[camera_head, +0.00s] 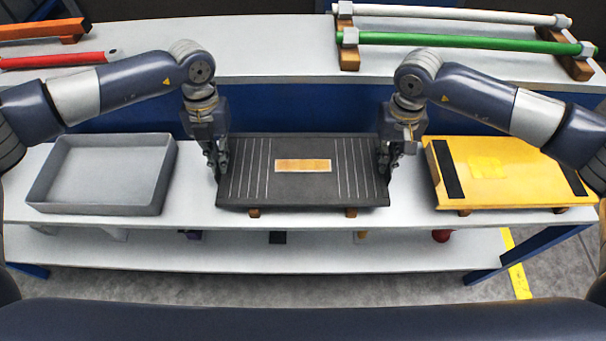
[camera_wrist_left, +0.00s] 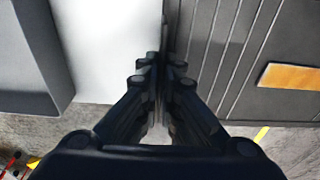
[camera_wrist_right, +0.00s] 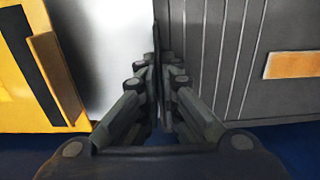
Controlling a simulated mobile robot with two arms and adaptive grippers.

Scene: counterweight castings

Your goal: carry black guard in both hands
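The black guard (camera_head: 302,185) is a dark ribbed panel with an orange label in its middle. It lies flat on small wooden blocks at the middle of the table. My left gripper (camera_head: 218,168) is at its left edge, and my right gripper (camera_head: 386,166) is at its right edge. In the left wrist view the fingers (camera_wrist_left: 160,75) are closed together with the guard's edge (camera_wrist_left: 185,40) between them. In the right wrist view the fingers (camera_wrist_right: 157,75) are likewise closed on the opposite edge of the guard (camera_wrist_right: 230,60). The fingertips are partly hidden.
A grey tray (camera_head: 98,210) stands left of the guard. A yellow panel (camera_head: 505,180) with black strips lies on blocks to the right. A raised back shelf (camera_head: 240,50) carries orange and red bars at left and a green bar (camera_head: 460,41) and white bar on wooden racks at right.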

